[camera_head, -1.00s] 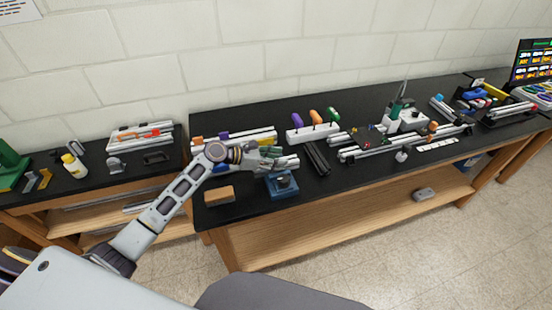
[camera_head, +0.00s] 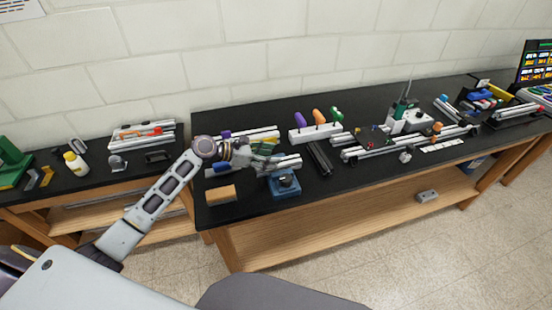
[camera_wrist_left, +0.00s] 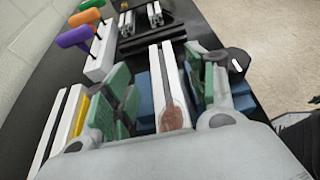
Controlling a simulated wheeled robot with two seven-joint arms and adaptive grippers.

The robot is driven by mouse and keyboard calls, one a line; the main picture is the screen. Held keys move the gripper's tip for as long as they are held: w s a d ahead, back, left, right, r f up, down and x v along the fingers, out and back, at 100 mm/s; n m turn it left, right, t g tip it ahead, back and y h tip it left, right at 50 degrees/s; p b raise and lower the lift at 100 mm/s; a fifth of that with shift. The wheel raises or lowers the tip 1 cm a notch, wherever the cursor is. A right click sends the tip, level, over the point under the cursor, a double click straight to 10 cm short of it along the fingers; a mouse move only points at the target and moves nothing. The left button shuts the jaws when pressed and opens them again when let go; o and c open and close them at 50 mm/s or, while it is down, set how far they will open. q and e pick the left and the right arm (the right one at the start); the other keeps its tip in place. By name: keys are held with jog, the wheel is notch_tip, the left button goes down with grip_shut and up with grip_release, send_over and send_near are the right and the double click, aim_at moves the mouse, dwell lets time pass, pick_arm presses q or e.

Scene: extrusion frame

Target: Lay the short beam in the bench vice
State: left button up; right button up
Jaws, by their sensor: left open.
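The short beam (camera_wrist_left: 172,92) is a pale grooved bar with a brown round patch near its close end. In the left wrist view it runs between the green-padded fingers of my left gripper (camera_wrist_left: 168,95), which are open with gaps on both sides. Blue parts of the bench vice (camera_wrist_left: 146,108) show on both sides of the beam; I cannot tell how deep the beam sits. In the head view my left gripper (camera_head: 266,158) is just behind and left of the blue vice (camera_head: 284,184), with a pale bar end (camera_head: 291,162) beside it. My right gripper is not in view.
A tan block (camera_head: 221,195) lies left of the vice. Dark bars (camera_head: 320,158) lie to its right, and a white rack of coloured-handled drivers (camera_head: 315,131) stands behind. More pale beams (camera_head: 262,133) lie behind the gripper. The bench's front edge is close to the vice.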

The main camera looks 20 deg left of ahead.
pick_arm(q)
jog(key=v, duration=0.8)
jog(key=shift+s+r+b, duration=0.15)
jog(key=shift+r+b, duration=0.05)
jog(key=shift+b, duration=0.1)
jog(key=shift+a, duration=0.1)
jog(key=shift+o, duration=0.3)
jog(key=shift+a, duration=0.1)
dwell(1.6)
